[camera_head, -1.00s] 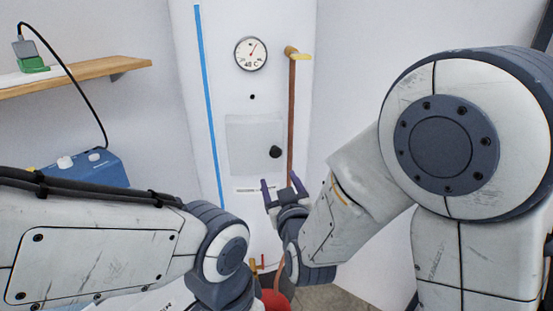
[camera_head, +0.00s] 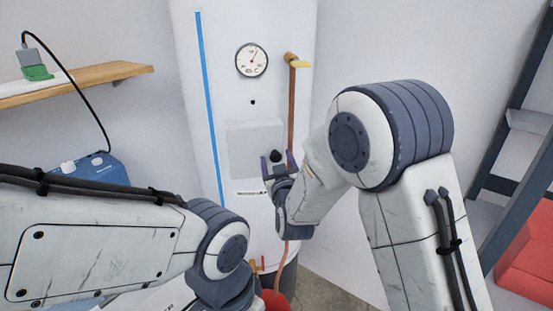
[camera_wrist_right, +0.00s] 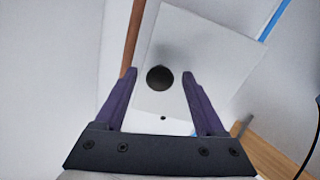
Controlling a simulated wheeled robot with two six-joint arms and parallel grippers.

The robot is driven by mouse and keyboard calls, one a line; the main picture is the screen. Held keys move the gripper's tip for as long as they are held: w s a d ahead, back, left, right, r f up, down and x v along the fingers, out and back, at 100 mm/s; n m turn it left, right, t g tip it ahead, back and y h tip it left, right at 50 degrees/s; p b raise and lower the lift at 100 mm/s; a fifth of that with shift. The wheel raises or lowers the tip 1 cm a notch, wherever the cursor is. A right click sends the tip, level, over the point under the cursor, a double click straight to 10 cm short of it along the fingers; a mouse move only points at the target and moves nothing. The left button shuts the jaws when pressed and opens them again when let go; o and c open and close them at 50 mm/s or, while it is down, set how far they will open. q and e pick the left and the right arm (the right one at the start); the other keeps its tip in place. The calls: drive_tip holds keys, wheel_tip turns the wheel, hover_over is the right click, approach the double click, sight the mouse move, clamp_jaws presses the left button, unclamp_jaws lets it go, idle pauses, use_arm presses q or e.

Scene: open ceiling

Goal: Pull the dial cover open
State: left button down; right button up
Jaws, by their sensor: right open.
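The dial cover (camera_head: 250,147) is a pale, nearly clear square panel on the front of the white tank, below the round gauge. Its black knob (camera_head: 275,156) sits at the panel's right side. My right gripper (camera_head: 277,158) is open, with its two purple fingers around the knob in the head view. In the right wrist view the dark knob (camera_wrist_right: 160,78) lies between the fingertips of the gripper (camera_wrist_right: 160,76), with a gap on each side; whether it is touched cannot be told. The cover (camera_wrist_right: 200,55) appears tilted there. My left arm is at lower left; its gripper is out of sight.
The white tank (camera_head: 225,90) carries a gauge (camera_head: 251,60), a blue stripe and a copper pipe (camera_head: 292,110) close right of the cover. A wooden shelf (camera_head: 110,74) and a blue box (camera_head: 92,168) are left. A dark rack (camera_head: 520,140) stands right.

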clamp_jaws()
idle(1.4)
